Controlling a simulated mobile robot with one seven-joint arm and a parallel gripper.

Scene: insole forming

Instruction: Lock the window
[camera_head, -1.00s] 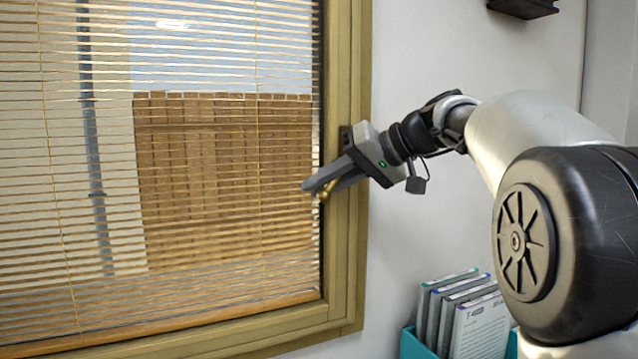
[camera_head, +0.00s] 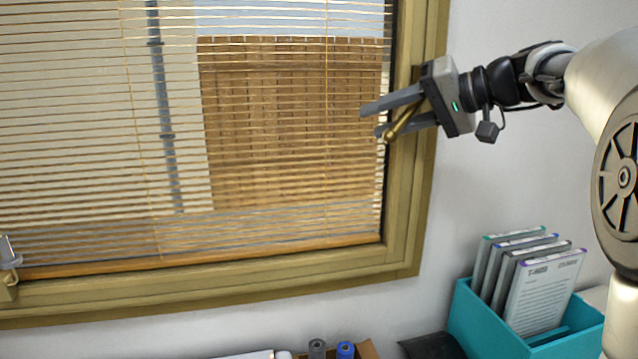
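The window (camera_head: 408,210) has a gold-brown frame with a lowered slatted blind over its pane. A brass-coloured window handle (camera_head: 400,124) sits on the right side of the frame, slanting down to the left. My gripper (camera_head: 371,121) is at this handle, pointing left, its two grey fingers spread apart. The handle shows at the fingers, crossing the lower one; whether it touches them I cannot tell. The handle's base is hidden behind the gripper body.
A teal file box (camera_head: 470,312) with several folders stands at the lower right. A metallic fitting (camera_head: 8,254) shows on the frame at the far left. Blue and grey rolls (camera_head: 345,350) lie at the bottom edge. The wall below the gripper is clear.

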